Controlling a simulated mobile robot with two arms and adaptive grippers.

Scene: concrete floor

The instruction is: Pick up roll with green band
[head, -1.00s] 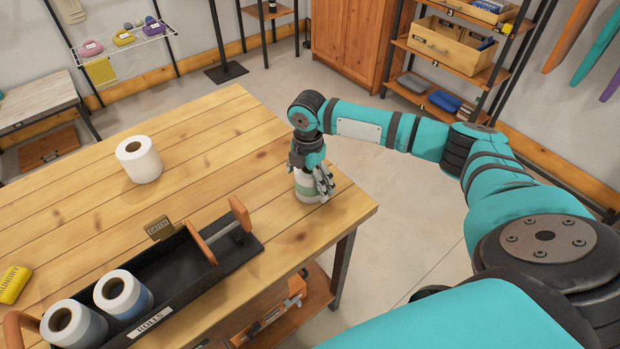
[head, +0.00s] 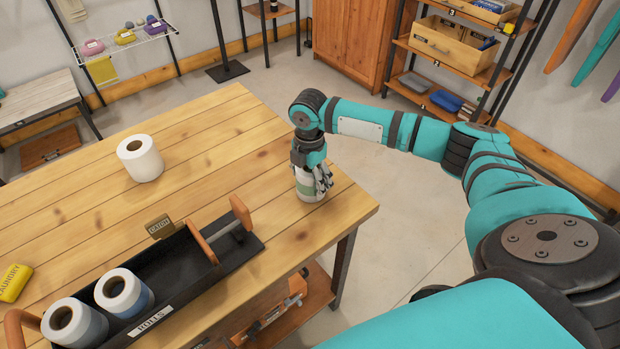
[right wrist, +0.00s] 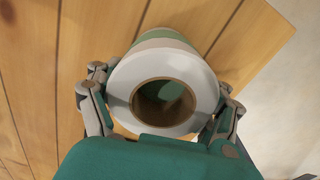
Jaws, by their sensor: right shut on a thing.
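The roll with the green band (head: 307,191) stands upright on the wooden table near its right corner. In the right wrist view the white roll (right wrist: 165,62) shows from above, with its hollow core and part of the green band. My right gripper (head: 318,183) comes down from above, with its fingers on opposite sides of the roll, shut on it. The right wrist view shows the fingers (right wrist: 163,107) against the roll's sides. The palm hides part of its near edge. My left gripper is not in view.
A plain white roll (head: 140,159) stands on the table (head: 85,185). A black tray (head: 185,262) labelled ROLLS holds two blue-banded rolls (head: 124,294) at its left end; its right part is empty. A yellow laundry item (head: 13,283) lies at the left.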

